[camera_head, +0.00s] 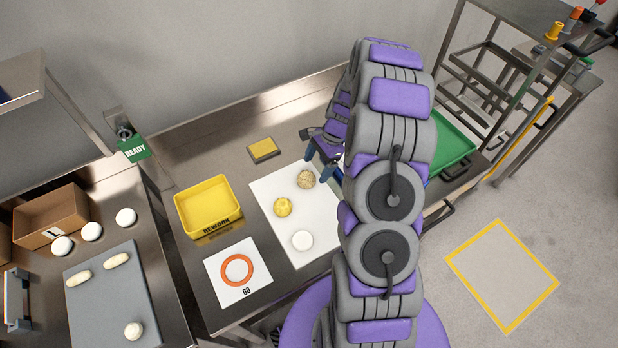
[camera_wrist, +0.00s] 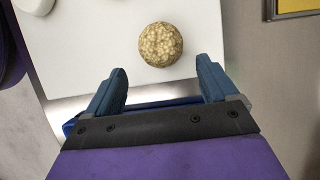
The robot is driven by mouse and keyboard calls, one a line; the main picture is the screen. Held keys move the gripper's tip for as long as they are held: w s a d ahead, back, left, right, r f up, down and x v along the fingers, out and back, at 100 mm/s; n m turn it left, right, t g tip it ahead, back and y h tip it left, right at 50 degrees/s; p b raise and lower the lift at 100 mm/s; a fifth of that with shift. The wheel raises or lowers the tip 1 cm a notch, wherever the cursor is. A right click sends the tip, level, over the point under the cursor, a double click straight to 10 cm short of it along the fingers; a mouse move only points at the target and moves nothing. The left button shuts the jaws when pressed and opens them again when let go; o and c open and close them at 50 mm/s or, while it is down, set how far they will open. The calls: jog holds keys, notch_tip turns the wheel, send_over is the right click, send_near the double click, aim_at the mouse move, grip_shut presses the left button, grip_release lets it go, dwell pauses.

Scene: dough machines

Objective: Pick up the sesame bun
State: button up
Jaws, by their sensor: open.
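The sesame bun (camera_head: 306,179) is a round, tan, seed-covered ball on a white board (camera_head: 270,194) on the steel table. In the wrist view the sesame bun (camera_wrist: 161,44) lies just beyond my fingertips, roughly centred between them and apart from both. My gripper (camera_wrist: 160,80) is open and empty, its two blue fingers spread. In the head view my gripper (camera_head: 327,172) is just right of the bun, partly hidden by my arm.
A yellow bun (camera_head: 283,207) and a white bun (camera_head: 302,240) share the board. A yellow REWORK bin (camera_head: 208,204) and a GO card (camera_head: 221,288) stand left. A green tray (camera_head: 449,143) is at right.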

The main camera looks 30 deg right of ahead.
aim_at(306, 175)
jog(key=a+f, duration=0.1)
jog(key=a, duration=0.1)
jog(key=a+f+b, duration=0.1)
jog(key=f, duration=0.1)
jog(key=shift+w+a+f, duration=0.2)
jog(key=shift+a, duration=0.5)
jog(key=shift+d+f, duration=0.1)
jog(key=shift+d, duration=1.1)
jog(key=c, duration=0.6)
jog(key=shift+c, duration=0.8)
jog(key=shift+a, duration=0.25)
jog(key=shift+c, duration=0.7)
jog(key=shift+a, duration=0.75)
jog(key=shift+c, duration=1.4)
